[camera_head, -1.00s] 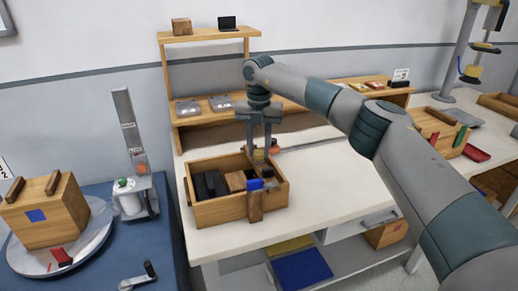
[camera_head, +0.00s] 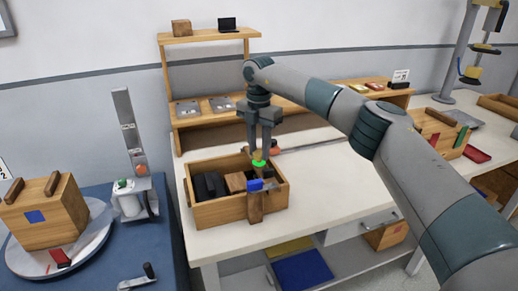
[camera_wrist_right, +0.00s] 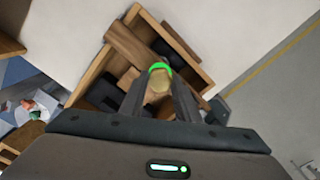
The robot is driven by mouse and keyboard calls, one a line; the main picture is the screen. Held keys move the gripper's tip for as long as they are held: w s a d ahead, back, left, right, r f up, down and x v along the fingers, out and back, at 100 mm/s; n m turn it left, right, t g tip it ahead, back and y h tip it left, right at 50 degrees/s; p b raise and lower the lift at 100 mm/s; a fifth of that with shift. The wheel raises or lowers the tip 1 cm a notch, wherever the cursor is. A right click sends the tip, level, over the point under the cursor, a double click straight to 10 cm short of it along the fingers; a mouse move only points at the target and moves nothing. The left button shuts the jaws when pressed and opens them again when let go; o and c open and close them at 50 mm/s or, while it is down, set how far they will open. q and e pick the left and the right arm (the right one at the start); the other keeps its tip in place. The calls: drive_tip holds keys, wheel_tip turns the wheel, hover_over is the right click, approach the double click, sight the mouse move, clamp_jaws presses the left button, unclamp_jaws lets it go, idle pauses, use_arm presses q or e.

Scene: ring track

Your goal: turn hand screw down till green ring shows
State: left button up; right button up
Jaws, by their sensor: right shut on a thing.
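The hand screw (camera_wrist_right: 158,84) is a pale, wood-coloured knob between my right fingers in the right wrist view. A bright green ring (camera_wrist_right: 160,67) shows around it; the ring also shows in the head view (camera_head: 259,163), just under the fingertips. My right gripper (camera_head: 261,155) points down over the wooden box (camera_head: 215,215) and is shut on the hand screw. A blue piece (camera_head: 256,185) and an upright wooden bar (camera_head: 255,208) sit at the box's front wall below the screw. My left gripper is not in view.
Dark blocks (camera_head: 208,185) lie in the box. A wooden shelf (camera_head: 210,37) stands behind it on the white table (camera_head: 325,190). At left, a blue table (camera_head: 172,265) bears a wooden crate (camera_head: 45,212) on a round plate. The table right of the box is clear.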

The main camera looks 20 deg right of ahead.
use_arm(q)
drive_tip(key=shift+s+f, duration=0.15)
use_arm(e)
drive_tip(key=o, duration=1)
drive_tip(key=shift+o, duration=0.2)
drive_tip(key=shift+r, duration=0.5)
wheel_tip(320, 180, up, 7)
drive_tip(key=shift+f+b, duration=0.15)
drive_tip(key=shift+b, duration=0.5)
wheel_tip(320, 180, up, 9)
hover_over(259, 153)
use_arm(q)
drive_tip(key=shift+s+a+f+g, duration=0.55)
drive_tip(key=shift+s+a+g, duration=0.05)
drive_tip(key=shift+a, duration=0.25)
use_arm(e)
drive_tip(key=shift+r, duration=0.3)
